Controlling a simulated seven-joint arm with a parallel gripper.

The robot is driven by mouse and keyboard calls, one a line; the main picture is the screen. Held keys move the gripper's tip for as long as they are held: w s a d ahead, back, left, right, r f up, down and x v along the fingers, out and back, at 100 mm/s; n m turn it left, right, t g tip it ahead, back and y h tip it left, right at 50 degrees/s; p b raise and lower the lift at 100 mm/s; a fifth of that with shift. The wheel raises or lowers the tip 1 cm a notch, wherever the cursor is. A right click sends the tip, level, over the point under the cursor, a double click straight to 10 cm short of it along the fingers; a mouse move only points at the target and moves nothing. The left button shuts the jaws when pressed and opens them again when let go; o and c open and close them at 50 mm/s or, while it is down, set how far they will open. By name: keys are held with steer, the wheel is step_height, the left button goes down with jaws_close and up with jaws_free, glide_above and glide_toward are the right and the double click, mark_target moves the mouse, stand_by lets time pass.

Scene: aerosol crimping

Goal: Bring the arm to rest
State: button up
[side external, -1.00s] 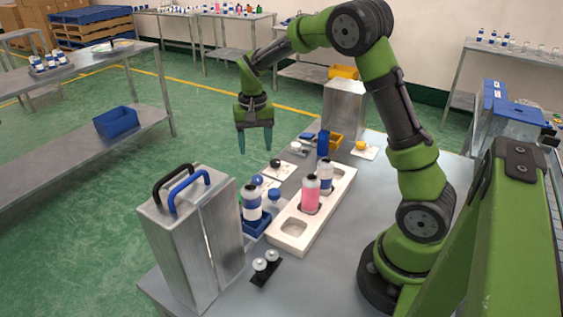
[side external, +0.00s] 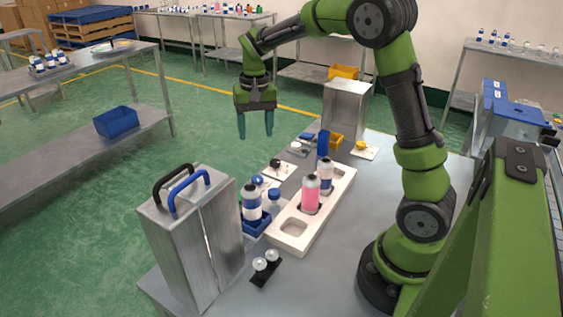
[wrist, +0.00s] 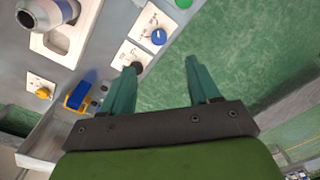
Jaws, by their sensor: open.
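My gripper (side external: 256,136) hangs in the air beyond the far edge of the workbench, fingers pointing down. It is open and empty, its two teal fingers well apart. It also shows in the wrist view (wrist: 165,78), with green floor and the bench edge behind the fingers. My arm reaches up and over the workbench (side external: 345,220) from its base at the right. Nothing touches the fingers.
A metal box with handles (side external: 192,240) stands at the front left. Small cards with knobs lie along the far bench edge. Space around the gripper is clear.

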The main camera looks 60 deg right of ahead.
steer(key=s+a+r+n+t+y, duration=0.1)
steer(key=s+a+r+n+t, duration=0.1)
steer(key=s+a, duration=0.4)
steer(key=s+a+r+n+t, duration=0.2)
steer(key=s+a+r+t, duration=0.2)
steer(key=s+a, duration=0.3)
steer(key=s+r, duration=0.1)
steer(key=s, duration=0.4)
steer(key=shift+s+r+n+t+y, duration=0.2)
steer(key=shift+s+n+t+y, duration=0.1)
steer(key=shift+t+y, duration=0.1)
